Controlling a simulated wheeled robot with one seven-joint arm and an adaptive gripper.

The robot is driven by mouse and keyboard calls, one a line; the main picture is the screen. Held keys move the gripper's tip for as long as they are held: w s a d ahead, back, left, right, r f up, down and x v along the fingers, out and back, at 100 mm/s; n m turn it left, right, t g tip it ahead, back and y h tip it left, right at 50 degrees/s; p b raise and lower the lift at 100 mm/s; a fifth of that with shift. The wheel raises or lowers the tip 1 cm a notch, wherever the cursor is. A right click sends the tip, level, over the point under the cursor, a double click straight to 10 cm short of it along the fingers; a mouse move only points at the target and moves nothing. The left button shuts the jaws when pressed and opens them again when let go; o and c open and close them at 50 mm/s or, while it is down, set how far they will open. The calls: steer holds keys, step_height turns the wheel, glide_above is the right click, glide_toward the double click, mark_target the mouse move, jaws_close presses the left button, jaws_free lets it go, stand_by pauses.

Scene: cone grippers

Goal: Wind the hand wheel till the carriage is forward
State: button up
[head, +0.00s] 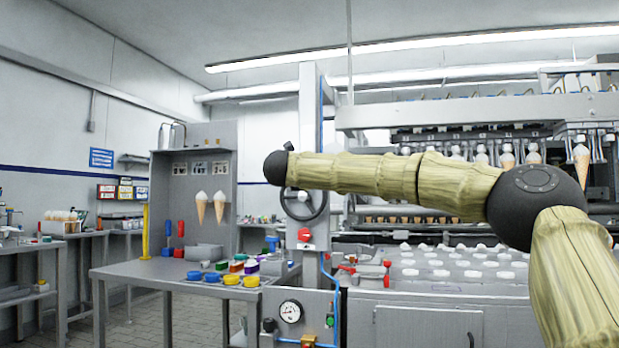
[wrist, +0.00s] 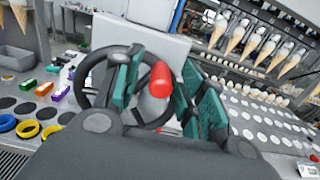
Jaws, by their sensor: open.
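The hand wheel (head: 326,203) is a dark spoked ring on a grey post, partly behind my arm in the head view. In the wrist view its dark rim (wrist: 82,86) shows behind my fingers. My gripper (wrist: 157,82) is open, with teal pads on both sides of a red rounded knob (wrist: 160,79). The pads look apart from the knob; whether the knob belongs to the wheel is hard to tell. My gripper itself is hidden in the head view. A row of cone holders with cones (head: 507,157) hangs at the right; which part is the carriage is unclear.
A red button (head: 304,234) sits on the post below the wheel. A grey bench (head: 140,273) at the left bears yellow and blue rings and coloured blocks. A bed of white discs (head: 460,264) lies to the right of the post. A gauge (head: 290,312) is below.

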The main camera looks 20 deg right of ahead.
steer(key=v, duration=1.1)
steer(key=shift+s+a, duration=0.2)
steer(key=shift+s, duration=0.15)
